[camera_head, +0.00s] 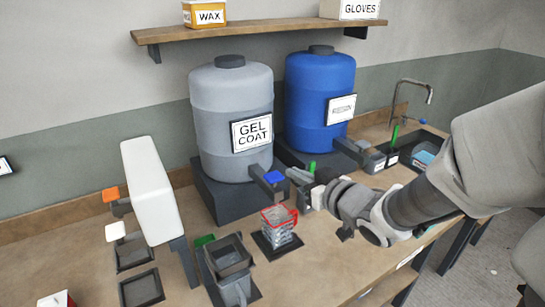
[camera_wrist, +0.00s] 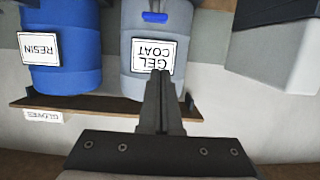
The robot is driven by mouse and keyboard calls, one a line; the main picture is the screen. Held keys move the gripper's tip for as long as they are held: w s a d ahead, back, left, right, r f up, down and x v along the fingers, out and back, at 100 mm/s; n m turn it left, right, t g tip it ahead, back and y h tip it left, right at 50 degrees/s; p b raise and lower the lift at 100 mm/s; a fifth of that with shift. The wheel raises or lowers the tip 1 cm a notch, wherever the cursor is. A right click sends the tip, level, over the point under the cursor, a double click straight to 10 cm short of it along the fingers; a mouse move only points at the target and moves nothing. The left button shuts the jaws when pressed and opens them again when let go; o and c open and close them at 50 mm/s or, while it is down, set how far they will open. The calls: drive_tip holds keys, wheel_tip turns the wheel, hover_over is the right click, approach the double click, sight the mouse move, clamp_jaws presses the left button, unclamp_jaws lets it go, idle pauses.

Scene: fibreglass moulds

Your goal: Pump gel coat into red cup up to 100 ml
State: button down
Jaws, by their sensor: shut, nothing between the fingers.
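The grey gel coat drum (camera_head: 221,108) stands on a dark block, with a spout at its lower front and a blue lever (camera_head: 274,177) on it. The red cup (camera_head: 279,226), clear-sided with a red rim and handle, stands upright on a dark pad below the spout; its fill level cannot be read. My gripper (camera_head: 299,176) is just right of the lever, shut and empty, apparently not touching it. The wrist view is upside down: my closed fingers (camera_wrist: 161,76) point toward the drum (camera_wrist: 136,50), with the blue lever (camera_wrist: 155,17) beyond their tips. The cup is not visible there.
A blue resin drum (camera_head: 318,85) stands to the right. A white upright panel (camera_head: 152,190) and dark trays (camera_head: 142,288) are at the left. A grey container (camera_head: 230,262) stands near the cup's front left. A wooden shelf (camera_head: 255,31) runs above. A sink (camera_head: 428,142) is at the right.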

idle(0.3)
hover_over(274, 193)
wheel_tip(274, 193, down, 2)
drive_tip(key=shift+w+a+f, duration=0.1)
drive_tip(key=shift+w+f, duration=0.05)
drive_tip(key=shift+f, duration=0.1)
wheel_tip(274, 193, down, 2)
drive_tip(key=shift+f, duration=0.95)
wheel_tip(274, 193, down, 4)
drive_tip(key=b, duration=0.4)
drive_tip(key=shift+r, duration=0.1)
idle(0.8)
